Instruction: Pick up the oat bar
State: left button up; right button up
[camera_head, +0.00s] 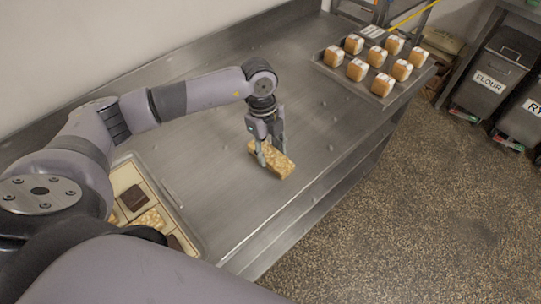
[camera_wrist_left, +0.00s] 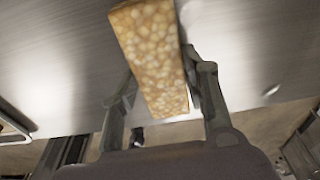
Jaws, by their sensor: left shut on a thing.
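The oat bar (camera_head: 281,164) is a tan, nutty-looking rectangular bar. In the head view it is at my left gripper (camera_head: 270,159), over the middle of the steel counter. My left gripper comes down from above and is shut on the bar, with a finger on either side. In the left wrist view the oat bar (camera_wrist_left: 152,55) stretches up from between the fingers of the left gripper (camera_wrist_left: 160,90). I cannot tell whether the bar touches the counter. My right gripper is not in view.
A tray (camera_head: 195,243) with a brown square and oat-coloured pieces lies at the counter's left, partly behind my arm. A tray (camera_head: 335,76) of several small loaves stands at the far right end. A flour bin (camera_head: 490,82) is on the floor beyond. The counter (camera_head: 215,175) between is mostly clear.

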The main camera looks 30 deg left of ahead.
pick_arm(q)
jog(key=shift+c, duration=1)
jog(key=shift+r, duration=0.15)
